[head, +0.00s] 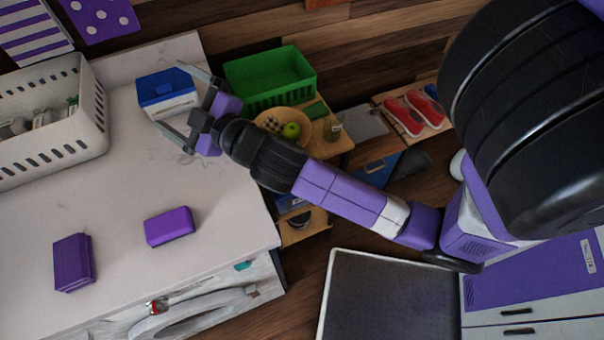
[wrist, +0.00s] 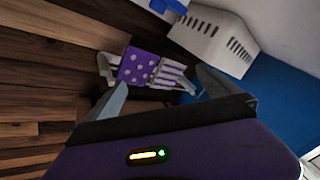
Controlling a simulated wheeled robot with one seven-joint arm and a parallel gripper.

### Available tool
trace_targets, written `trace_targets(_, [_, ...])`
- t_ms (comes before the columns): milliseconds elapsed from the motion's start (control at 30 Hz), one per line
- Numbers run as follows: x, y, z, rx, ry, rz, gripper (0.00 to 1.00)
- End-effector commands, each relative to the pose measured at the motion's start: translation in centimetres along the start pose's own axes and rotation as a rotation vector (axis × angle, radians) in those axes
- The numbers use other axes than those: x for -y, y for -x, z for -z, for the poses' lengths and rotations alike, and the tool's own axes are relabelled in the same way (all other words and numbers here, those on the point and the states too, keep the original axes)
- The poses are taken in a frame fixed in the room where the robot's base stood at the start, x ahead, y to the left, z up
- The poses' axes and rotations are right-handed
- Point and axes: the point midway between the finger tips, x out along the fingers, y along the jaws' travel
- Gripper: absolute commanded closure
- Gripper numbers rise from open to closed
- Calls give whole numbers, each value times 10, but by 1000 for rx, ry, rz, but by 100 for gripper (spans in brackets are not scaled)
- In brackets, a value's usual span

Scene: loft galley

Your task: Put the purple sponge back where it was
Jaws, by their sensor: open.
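A small purple block with rounded edges, sponge-like (head: 170,227), lies on the pale counter (head: 110,200) near its front edge. A darker purple block with ridged sides (head: 73,262) stands to its left; I cannot tell for sure which is the purple sponge. My gripper (head: 169,95) is open and empty at the back of the counter, far from both blocks. Its fingers spread to either side of a blue and white box (head: 167,90) in the head view; I cannot tell the gap between them. In the wrist view my gripper (wrist: 160,78) has no purple block between its fingers.
A white slotted basket (head: 95,112) stands at the counter's left; it also shows in the wrist view (wrist: 208,42). A green crate (head: 270,90) and a wooden bowl with a green apple (head: 268,118) stand right of the counter. The counter's middle is clear.

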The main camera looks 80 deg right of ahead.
Motion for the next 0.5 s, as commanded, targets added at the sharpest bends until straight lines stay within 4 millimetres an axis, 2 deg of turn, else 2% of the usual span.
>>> trace_targets(33, [14, 20, -11, -8, 5, 57, 0])
trace_targets(100, [34, 47, -20, -25, -11, 133, 0])
trace_targets(167, [49, 72, -27, -35, -36, 197, 0])
trace_targets(300, [80, 138, -41, -33, -127, 331, 0])
trace_targets(500, [102, 234, -45, 17, -327, 463, 0])
